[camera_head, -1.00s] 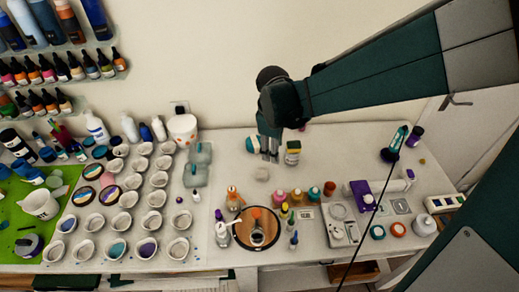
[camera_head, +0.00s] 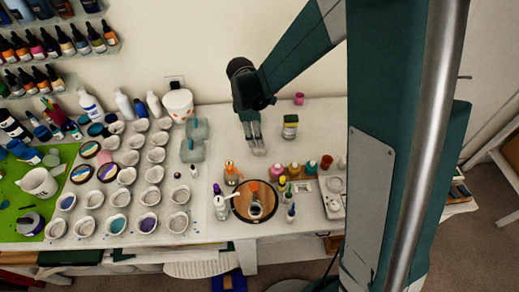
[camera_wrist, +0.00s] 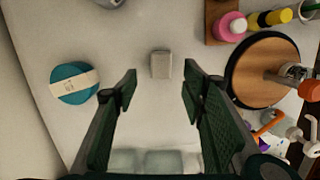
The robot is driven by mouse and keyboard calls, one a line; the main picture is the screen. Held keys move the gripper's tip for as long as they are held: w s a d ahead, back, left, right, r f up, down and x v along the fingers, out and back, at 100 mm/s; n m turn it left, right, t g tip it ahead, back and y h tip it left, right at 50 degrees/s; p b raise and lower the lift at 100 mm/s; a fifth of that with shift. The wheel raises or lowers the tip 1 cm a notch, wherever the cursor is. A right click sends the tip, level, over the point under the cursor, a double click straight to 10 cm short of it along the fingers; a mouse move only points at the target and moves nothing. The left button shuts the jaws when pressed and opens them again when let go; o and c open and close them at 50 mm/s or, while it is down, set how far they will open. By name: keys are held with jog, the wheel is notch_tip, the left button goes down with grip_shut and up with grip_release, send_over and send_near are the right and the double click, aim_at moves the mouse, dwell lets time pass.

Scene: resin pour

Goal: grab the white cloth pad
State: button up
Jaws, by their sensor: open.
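A small whitish, roughly rectangular pad (camera_wrist: 161,64) lies flat on the pale table, ahead of my gripper (camera_wrist: 157,90) and in line with the gap between its fingers. My gripper is open, with nothing between its two dark fingers. In the head view, my gripper (camera_head: 254,143) points down over the back middle of the table, and a pale patch (camera_head: 259,151), likely the pad, shows at its fingertips. Whether the fingers touch it cannot be told there.
A teal round item with a white band (camera_wrist: 74,83) lies left of the fingers. A round wooden board (camera_head: 243,212) stands toward the front, with several small bottles beside it. Pale molds (camera_head: 194,150) lie to the left.

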aim_at(259, 149)
jog(key=shift+f, duration=0.1)
jog(key=shift+d+f, duration=0.2)
jog(key=shift+f, duration=0.95)
jog(key=shift+f, duration=0.1)
jog(key=shift+s+d+f, duration=0.1)
jog(key=shift+d+f, duration=0.15)
jog(key=shift+f, duration=1)
jog(key=shift+s+d+f, duration=0.1)
jog(key=shift+d+f, duration=0.1)
jog(key=shift+f, duration=1.05)
jog(key=c, duration=0.9)
